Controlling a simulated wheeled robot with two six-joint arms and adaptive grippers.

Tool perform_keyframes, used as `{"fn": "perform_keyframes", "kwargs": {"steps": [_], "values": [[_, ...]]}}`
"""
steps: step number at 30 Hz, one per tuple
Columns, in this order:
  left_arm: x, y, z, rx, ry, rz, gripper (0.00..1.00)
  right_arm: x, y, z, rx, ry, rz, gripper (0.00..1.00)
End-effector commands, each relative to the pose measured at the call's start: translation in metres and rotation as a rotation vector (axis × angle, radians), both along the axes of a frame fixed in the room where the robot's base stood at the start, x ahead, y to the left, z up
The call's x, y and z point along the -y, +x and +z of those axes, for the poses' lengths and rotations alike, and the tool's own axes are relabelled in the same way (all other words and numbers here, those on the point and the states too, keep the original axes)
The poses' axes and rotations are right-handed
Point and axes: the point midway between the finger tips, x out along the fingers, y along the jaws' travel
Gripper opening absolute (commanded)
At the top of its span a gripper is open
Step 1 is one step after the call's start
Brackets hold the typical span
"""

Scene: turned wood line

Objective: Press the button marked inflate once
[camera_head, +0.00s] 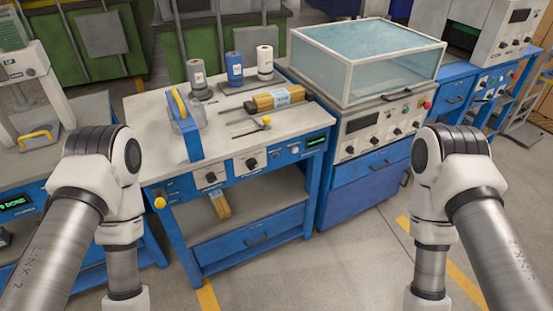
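A blue workbench (250,258) with a grey top stands in the middle. Its front panel (232,180) carries black knobs, small buttons and a lit green display (316,141) at the right end. A pale round button (295,150) sits left of the display. A yellow round knob (160,203) is at the panel's left end. The labels are too small to read, so I cannot tell which button is marked inflate. My two arms show at left and right, with links and joints only. Neither gripper is in view.
A glass-topped cabinet (365,60) with knobs and buttons adjoins on the right. The floor (345,265) in front is clear.

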Motion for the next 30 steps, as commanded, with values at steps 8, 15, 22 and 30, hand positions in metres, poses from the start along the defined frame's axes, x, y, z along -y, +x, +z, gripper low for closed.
{"fn": "perform_keyframes", "kwargs": {"steps": [8,15,22,30], "values": [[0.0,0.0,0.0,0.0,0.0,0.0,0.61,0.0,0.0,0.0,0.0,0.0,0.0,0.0],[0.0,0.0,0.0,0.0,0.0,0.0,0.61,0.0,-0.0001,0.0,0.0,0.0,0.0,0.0],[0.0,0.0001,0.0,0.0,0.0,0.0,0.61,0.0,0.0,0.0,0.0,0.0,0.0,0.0],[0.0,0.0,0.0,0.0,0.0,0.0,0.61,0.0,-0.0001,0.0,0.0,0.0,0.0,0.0]]}}
